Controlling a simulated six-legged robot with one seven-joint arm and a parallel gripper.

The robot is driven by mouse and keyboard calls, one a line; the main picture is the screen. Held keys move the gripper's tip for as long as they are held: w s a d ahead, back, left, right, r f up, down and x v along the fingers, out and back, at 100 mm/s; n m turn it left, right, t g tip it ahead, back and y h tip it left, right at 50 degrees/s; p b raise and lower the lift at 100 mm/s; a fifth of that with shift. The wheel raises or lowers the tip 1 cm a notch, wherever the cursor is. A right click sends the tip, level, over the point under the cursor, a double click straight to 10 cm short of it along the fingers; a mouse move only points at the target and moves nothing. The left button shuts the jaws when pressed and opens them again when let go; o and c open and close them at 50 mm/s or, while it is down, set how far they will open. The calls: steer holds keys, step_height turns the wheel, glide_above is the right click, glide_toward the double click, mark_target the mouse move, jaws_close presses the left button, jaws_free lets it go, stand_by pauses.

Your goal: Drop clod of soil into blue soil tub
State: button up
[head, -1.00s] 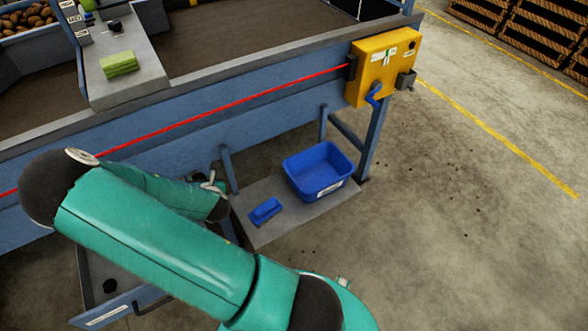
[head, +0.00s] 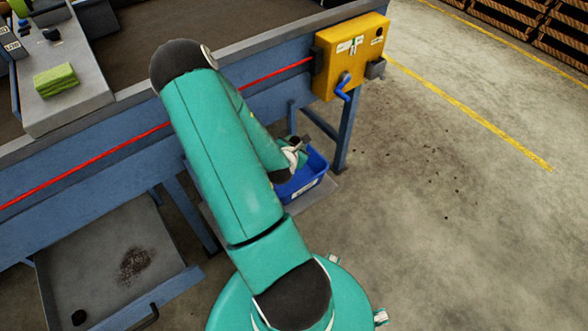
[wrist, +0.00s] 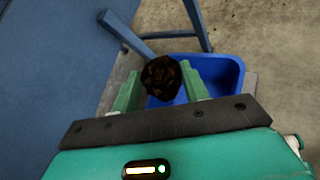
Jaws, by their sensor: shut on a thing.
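In the wrist view my gripper (wrist: 162,84) is shut on the clod of soil (wrist: 161,77), a dark brown lump between the two green fingers. The blue soil tub (wrist: 223,72) shows behind and below the clod in that view, mostly to its right. My gripper (head: 297,147) is over the tub's back part in that view. How high the clod is above the tub I cannot tell.
A yellow control box (head: 352,58) with a blue handle hangs above the tub. A blue leg (head: 345,130) of the machine stands beside the tub. A grey drawer tray (head: 110,255) with a soil patch is at lower left. The floor at right is open.

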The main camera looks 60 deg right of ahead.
step_height(320, 180, down, 6)
stand_by(0.5)
steer(key=shift+d+f, duration=0.15)
steer(key=o, duration=1.1)
